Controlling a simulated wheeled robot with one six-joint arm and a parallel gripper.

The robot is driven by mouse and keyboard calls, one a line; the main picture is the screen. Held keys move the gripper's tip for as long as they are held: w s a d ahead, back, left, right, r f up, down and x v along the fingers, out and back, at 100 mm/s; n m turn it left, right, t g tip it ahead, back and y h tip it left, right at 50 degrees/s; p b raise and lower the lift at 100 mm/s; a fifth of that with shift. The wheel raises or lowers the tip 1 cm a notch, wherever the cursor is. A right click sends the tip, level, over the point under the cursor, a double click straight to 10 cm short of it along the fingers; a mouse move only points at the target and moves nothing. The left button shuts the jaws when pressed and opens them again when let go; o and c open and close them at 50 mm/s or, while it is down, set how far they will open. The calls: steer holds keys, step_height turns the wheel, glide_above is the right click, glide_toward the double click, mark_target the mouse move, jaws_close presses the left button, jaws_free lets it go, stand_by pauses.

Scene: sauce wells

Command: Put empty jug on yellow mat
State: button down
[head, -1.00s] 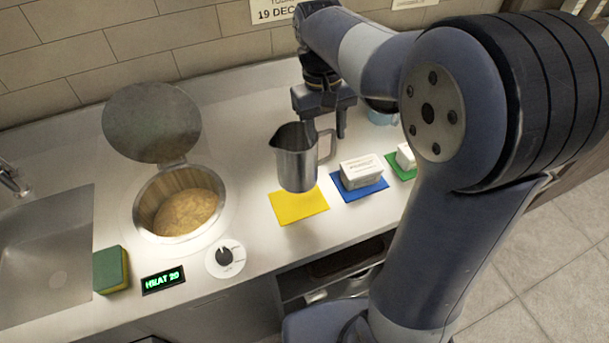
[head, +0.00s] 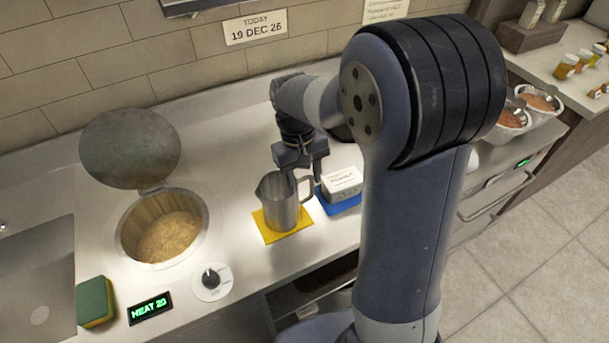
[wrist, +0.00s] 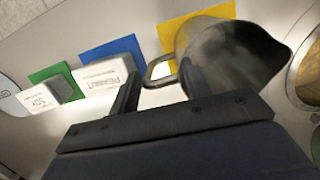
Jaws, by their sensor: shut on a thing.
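The metal jug (head: 279,204) is upright at the yellow mat (head: 268,236), over its middle in the head view. It looks to be on the mat or just above it; I cannot tell which.
A white box marked peanut (head: 342,184) stands on a blue mat (head: 338,207) just right of the jug. A well of sauce (head: 165,237) with its lid raised is to the left. A sponge (head: 95,302) and a dial (head: 211,281) are near the counter's front edge.

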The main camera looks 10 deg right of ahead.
steer(key=c, duration=0.7)
jaws_free()
steer(key=r, duration=0.4)
steer(key=w+r, duration=0.1)
steer(key=r, duration=0.3)
steer(key=a+r, duration=0.1)
steer(key=r, duration=0.3)
steer(key=shift+w, duration=0.25)
